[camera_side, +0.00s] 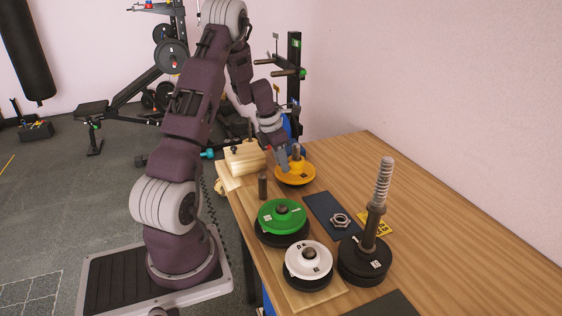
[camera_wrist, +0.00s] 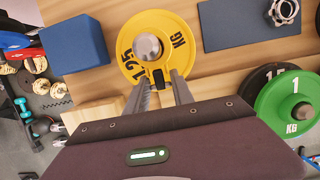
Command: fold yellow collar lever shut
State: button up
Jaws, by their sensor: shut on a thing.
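A yellow weight plate (camera_side: 300,177) marked 1.25 KG lies flat near the back of the table; it also shows in the wrist view (camera_wrist: 180,38). A round silver post end (camera_wrist: 147,46) stands at its centre. No separate yellow collar or lever can be made out. My gripper (camera_side: 286,168) reaches down at the plate's left side. In the wrist view my gripper's fingertips (camera_wrist: 159,78) stand either side of a small black tab (camera_wrist: 158,79) at the plate's near part. The jaws are shut on the plate at this part; the exact contact is hard to see.
A green plate (camera_side: 270,219) and a white plate (camera_side: 295,264) lie on black plates in front. A threaded upright (camera_side: 383,185) rises from black discs at right. A nut (camera_side: 341,220) lies on a dark mat (camera_side: 318,205). A blue block (camera_wrist: 75,45) and a wooden block (camera_side: 245,157) are nearby. The table's right is clear.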

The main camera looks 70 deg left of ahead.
jog(key=shift+w, duration=0.55)
jog(key=shift+c, duration=0.4)
jog(key=o, duration=0.9)
jog(key=shift+f, duration=0.1)
